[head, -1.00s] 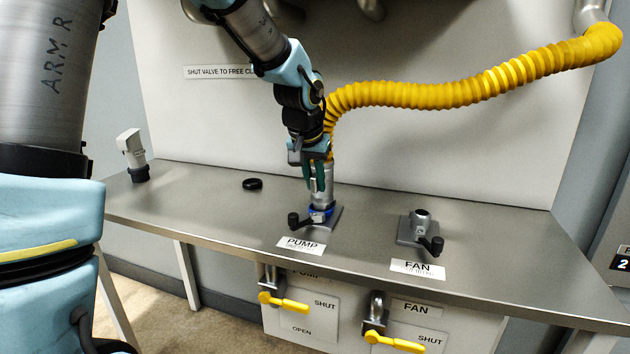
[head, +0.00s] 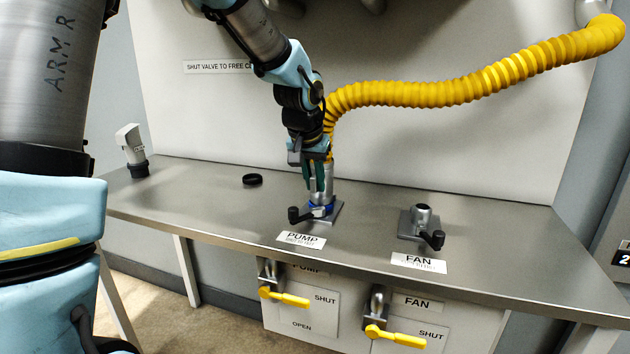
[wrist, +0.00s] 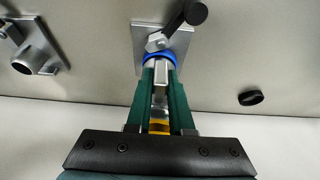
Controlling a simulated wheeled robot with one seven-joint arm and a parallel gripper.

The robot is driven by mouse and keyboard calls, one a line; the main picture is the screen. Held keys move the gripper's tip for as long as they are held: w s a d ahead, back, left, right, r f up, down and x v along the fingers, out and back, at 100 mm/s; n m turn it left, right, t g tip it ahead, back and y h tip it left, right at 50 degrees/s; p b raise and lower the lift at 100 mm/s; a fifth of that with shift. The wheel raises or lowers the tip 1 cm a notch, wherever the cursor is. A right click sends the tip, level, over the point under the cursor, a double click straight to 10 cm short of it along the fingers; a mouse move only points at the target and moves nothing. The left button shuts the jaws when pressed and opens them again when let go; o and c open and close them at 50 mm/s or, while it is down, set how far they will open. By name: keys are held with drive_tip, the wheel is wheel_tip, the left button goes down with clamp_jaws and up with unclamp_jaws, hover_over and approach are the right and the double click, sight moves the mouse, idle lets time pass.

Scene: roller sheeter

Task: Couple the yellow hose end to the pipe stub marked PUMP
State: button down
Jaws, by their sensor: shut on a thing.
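The yellow hose (head: 440,93) runs from the upper right down to my gripper (head: 317,186). My gripper is shut on the hose's metal end (head: 328,183), which points down over the PUMP stub. In the wrist view the green fingers (wrist: 160,88) lie on both sides of the metal end. A blue ring (head: 322,207) sits at the stub, directly below the metal end; it also shows in the wrist view (wrist: 160,58). The end looks upright and touching the ring; how deep it sits is hidden. The PUMP stub's black-knobbed lever (head: 300,214) points left.
The FAN stub (head: 423,217) stands open to the right, with its own lever. A black ring (head: 252,180) lies on the bench (head: 215,205) to the left. A grey-white fitting (head: 133,150) stands at the left end. Yellow valve handles (head: 285,298) sit below the bench front.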

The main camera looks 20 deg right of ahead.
drive_tip(key=shift+f, duration=0.15)
idle(0.4)
drive_tip(key=c, duration=0.7)
unclamp_jaws()
drive_tip(key=v, duration=1)
drive_tip(key=shift+s+a+r+b, duration=0.1)
drive_tip(key=shift+s+r+b, duration=0.1)
drive_tip(key=shift+r+b, duration=0.15)
